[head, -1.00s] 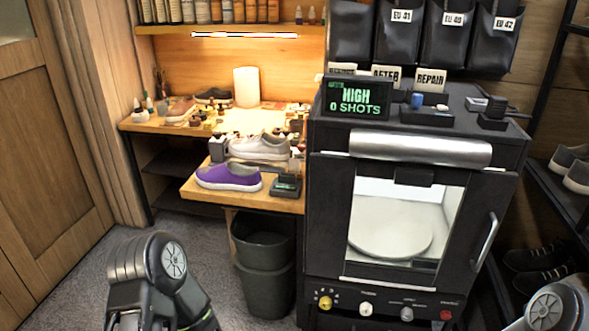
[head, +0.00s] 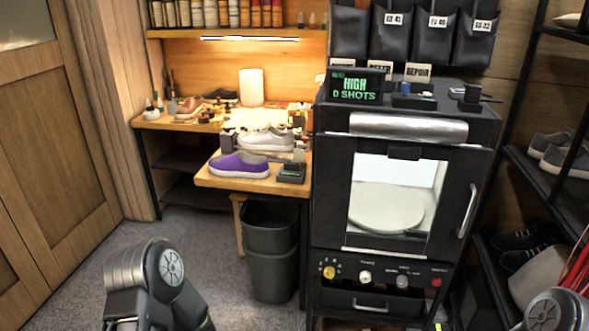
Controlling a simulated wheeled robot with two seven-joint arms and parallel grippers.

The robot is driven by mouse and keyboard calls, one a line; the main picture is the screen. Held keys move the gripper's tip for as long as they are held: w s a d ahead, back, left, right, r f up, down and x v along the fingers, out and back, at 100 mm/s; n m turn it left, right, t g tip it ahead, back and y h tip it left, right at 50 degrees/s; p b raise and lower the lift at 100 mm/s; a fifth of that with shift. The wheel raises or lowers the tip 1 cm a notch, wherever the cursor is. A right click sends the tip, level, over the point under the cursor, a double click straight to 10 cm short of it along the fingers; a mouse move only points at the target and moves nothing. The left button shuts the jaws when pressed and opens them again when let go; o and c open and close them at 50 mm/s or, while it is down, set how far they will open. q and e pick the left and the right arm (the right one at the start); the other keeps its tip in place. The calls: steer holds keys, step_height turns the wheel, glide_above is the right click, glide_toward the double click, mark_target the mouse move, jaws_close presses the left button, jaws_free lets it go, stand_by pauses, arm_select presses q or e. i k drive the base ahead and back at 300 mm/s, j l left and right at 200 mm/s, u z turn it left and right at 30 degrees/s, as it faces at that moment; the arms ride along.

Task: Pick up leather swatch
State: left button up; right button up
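I cannot make out a leather swatch for certain; the workbench (head: 215,183) is far off and its small items are too small to tell apart. A purple shoe (head: 239,165) and a pale sneaker (head: 266,140) stand on the bench's near part. My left arm shows at the bottom left and my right arm at the bottom right corner. Both grippers are out of the picture, so their state does not show.
A black cabinet machine (head: 335,190) with a glass door stands right of the bench. A grey bin (head: 270,235) stands beneath the bench. A shoe rack (head: 545,190) is at the right and a wooden door (head: 60,130) at the left. Grey carpet (head: 85,270) is clear in front.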

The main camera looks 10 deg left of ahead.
mark_target(298, 153)
steer(key=k+z, duration=0.3)
steer(key=i+z, duration=0.1)
steer(key=z, duration=1.65)
steer(key=k+j, duration=0.1)
steer(key=j, duration=1.2)
steer(key=k+j, duration=0.15)
steer(key=j, duration=0.5)
steer(key=k+j, duration=0.1)
steer(key=j, duration=0.55)
steer(key=k+j, duration=0.1)
steer(key=j, duration=1.2)
steer(key=k+j, duration=0.15)
steer(key=j, duration=0.5)
